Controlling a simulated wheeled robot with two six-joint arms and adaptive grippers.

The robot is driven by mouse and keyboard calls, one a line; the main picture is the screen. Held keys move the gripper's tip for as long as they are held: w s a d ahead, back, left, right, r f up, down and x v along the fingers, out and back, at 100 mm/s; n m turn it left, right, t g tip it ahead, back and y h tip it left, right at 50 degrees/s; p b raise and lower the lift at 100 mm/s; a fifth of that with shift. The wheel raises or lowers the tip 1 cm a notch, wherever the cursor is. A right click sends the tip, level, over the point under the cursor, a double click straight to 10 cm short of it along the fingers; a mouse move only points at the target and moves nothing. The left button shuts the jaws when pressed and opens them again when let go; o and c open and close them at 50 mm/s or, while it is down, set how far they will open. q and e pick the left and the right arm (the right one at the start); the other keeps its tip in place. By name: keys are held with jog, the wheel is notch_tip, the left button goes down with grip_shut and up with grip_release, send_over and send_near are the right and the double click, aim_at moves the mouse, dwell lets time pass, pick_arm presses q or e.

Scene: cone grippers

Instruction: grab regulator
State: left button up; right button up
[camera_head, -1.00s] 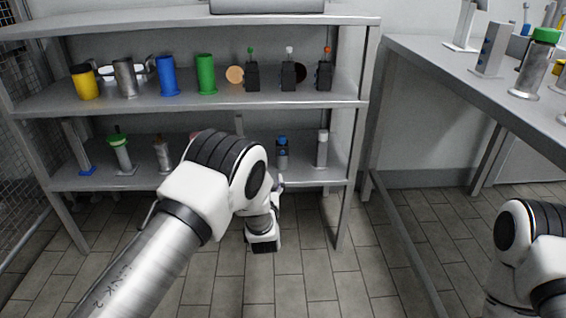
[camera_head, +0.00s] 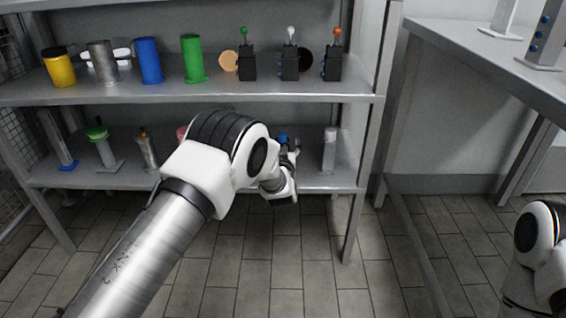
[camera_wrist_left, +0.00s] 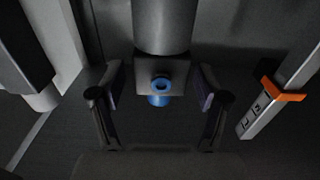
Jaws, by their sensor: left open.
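No thing in view is plainly marked as the regulator. A blue-topped piece (camera_head: 283,137) stands on the lower shelf, mostly hidden behind my left arm. My left gripper (camera_head: 290,165) is at the front of that shelf, just beside the piece. A grey cylinder (camera_wrist_left: 164,25) is above the block there. I cannot tell whether the fingers touch anything. My right gripper is out of view.
The upper shelf (camera_head: 130,95) holds yellow, grey, blue and green cylinders and black blocks with coloured knobs. A white-topped cylinder (camera_head: 329,150) stands right of my left gripper. An orange-banded post (camera_wrist_left: 270,97) is to the right in the wrist view. A table (camera_head: 480,60) stands at right.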

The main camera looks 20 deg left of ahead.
pick_arm(q)
jog(key=shift+w+a+f, duration=0.15)
jog(key=shift+w, duration=0.35)
jog(key=shift+r, duration=0.2)
jog(key=c, duration=1.4)
jog(key=shift+r, duration=0.1)
